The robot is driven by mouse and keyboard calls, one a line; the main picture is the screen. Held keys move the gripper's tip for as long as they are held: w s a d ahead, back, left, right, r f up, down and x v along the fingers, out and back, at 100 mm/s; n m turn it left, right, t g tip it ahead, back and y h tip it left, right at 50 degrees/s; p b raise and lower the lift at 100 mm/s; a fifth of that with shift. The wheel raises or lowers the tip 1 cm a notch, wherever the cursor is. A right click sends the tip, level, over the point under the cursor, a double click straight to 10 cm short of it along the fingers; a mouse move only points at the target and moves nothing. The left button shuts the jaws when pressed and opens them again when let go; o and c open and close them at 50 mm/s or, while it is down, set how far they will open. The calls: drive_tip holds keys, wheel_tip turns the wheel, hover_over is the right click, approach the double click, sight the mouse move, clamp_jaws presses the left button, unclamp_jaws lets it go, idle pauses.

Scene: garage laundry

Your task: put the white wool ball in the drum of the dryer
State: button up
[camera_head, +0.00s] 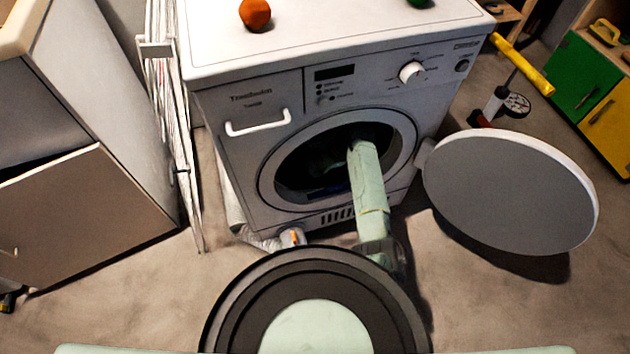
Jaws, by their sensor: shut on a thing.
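The white dryer (232,150) stands at the centre with its round front opening uncovered. Its round door (510,190) is swung wide open to the right. My pale green arm reaches through the opening into the dark drum (295,170). My gripper is inside the drum, lost in shadow and behind the rim, so its fingers cannot be made out. Dim shapes show in the drum, too dark to name. The white wool ball is not visible.
An orange ball (255,14) and a green ball (419,2) lie on the dryer top. A folded drying rack (168,100) and a pale cabinet (80,130) stand to the left. A yellow-handled tool (522,65) and a green-and-yellow cabinet (585,75) are at the right.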

drive_tip(key=shift+w+a+f+b, duration=0.15)
drive_tip(key=shift+w+f+b, duration=0.15)
drive_tip(key=shift+f+b, duration=0.3)
drive_tip(key=shift+w+a+f+b, duration=0.1)
drive_tip(key=shift+w+f+b, duration=0.15)
drive_tip(key=shift+f+b, duration=0.3)
wheel_tip(320, 180, down, 5)
drive_tip(key=b, duration=0.4)
drive_tip(key=shift+w+b, duration=0.15)
drive_tip(key=shift+b, duration=0.2)
drive_tip(key=shift+r, duration=0.2)
drive_tip(key=shift+f, duration=0.1)
drive_tip(key=shift+f, duration=0.3)
drive_tip(key=o, duration=1.2)
